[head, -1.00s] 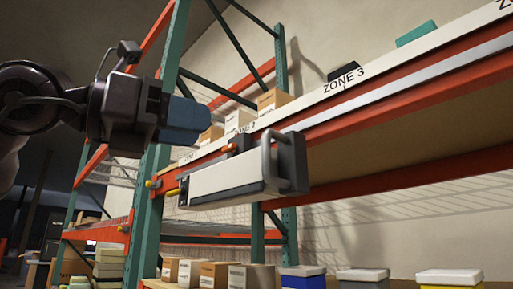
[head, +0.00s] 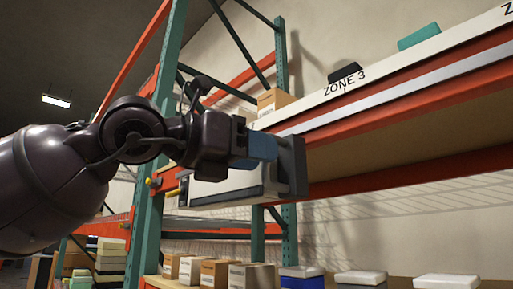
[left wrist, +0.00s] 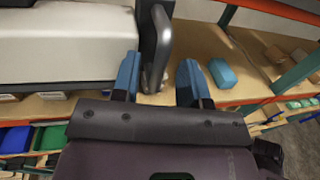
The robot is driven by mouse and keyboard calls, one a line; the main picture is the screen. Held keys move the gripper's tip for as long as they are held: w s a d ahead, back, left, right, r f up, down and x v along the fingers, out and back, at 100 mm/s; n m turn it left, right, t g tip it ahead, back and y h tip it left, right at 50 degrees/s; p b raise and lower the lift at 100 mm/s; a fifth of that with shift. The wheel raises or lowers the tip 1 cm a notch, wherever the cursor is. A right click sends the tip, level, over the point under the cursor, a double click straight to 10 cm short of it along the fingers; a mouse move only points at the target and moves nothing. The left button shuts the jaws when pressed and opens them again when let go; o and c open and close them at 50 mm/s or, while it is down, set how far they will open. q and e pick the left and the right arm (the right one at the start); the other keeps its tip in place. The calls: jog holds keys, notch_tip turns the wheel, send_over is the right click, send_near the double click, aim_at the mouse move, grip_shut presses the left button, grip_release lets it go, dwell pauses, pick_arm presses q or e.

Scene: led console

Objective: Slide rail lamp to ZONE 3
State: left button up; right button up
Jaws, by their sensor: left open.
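The rail lamp (head: 225,193) is a white box with dark end caps, hung on the shelf's front rail left of the ZONE 3 label (head: 344,84). A grey upright handle stands at its right end; the handle shows in the left wrist view (left wrist: 160,45). My left gripper (head: 262,146) is at that right end and hides the handle in the head view. In the left wrist view its two blue fingers (left wrist: 160,85) are apart, with the handle between or just beyond their tips; contact cannot be told. My right gripper is in neither view.
The silver rail strip (head: 400,97) runs clear to the right along the orange beam. Cartons (head: 272,100), a dark bin and a teal item (head: 419,36) sit on the upper shelf. Lidded bins and boxes (head: 215,272) stand below. A green upright (head: 153,210) is at left.

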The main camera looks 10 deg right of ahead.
pick_arm(q)
jog(key=shift+d, duration=0.15)
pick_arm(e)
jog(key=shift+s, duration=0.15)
pick_arm(q)
jog(key=shift+w, duration=0.1)
jog(key=c, duration=0.7)
grip_shut()
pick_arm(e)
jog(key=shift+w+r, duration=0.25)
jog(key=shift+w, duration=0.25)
pick_arm(q)
jog(key=s+d+b, duration=0.2)
jog(key=s+d, duration=0.5)
jog(key=s, duration=0.3)
jog(key=s+d+b, duration=0.3)
jog(key=s+d, duration=0.4)
jog(key=s, duration=0.3)
jog(key=shift+s+d, duration=0.25)
jog(key=shift+d, duration=0.15)
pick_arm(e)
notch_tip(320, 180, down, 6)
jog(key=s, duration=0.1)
